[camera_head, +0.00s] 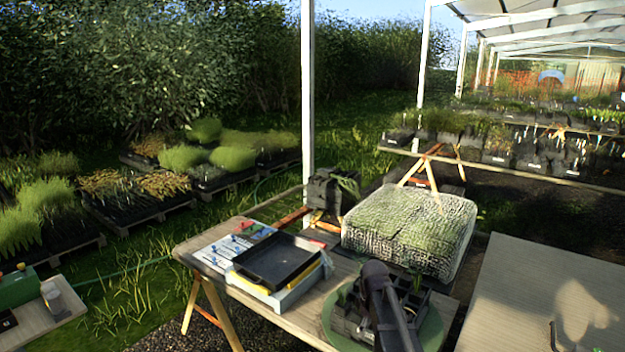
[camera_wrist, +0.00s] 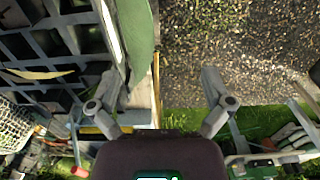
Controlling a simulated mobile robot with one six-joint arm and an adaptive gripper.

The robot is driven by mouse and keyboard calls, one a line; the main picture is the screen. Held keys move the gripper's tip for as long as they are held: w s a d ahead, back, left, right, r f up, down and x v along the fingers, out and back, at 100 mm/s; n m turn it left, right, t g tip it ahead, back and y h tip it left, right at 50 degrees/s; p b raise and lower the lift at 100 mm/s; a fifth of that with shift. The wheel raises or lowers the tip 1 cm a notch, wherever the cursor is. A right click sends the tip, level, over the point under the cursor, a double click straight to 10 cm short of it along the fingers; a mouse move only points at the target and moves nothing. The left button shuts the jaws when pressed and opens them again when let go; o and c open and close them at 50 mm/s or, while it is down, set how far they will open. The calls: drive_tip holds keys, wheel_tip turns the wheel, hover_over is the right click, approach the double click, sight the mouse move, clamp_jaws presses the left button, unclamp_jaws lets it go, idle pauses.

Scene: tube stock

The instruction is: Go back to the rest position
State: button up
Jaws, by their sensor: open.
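My gripper (camera_wrist: 162,85) is open in the wrist view, its two grey fingers wide apart with nothing between them. Below the fingers lie the table edge and the gravel ground. In the head view my dark arm rises at the bottom, in front of a black pot tray (camera_head: 350,318) on a round green mat (camera_head: 435,330); the fingers cannot be made out there. The pot tray also shows at the upper left of the wrist view (camera_wrist: 70,42), beside the green mat (camera_wrist: 138,40).
The wooden table (camera_head: 318,312) bears a shallow black tray (camera_head: 277,260) on a pale box and a sheet with coloured pieces (camera_head: 232,242). A netted block (camera_head: 410,232) stands behind. A mostly bare tabletop (camera_head: 540,290) lies right, a small table (camera_head: 40,325) left. Gravel (camera_wrist: 230,40) lies beside the table.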

drive_tip(key=s+f+m+b, duration=0.3)
drive_tip(key=s+m, duration=0.2)
drive_tip(key=s, duration=0.3)
drive_tip(key=s+f+m+b, duration=0.3)
drive_tip(key=s+m, duration=0.2)
drive_tip(key=s, duration=0.4)
drive_tip(key=shift+d+f+m+b, duration=0.3)
drive_tip(key=shift+d+f+m, duration=0.05)
drive_tip(key=shift+m, duration=0.05)
idle(0.7)
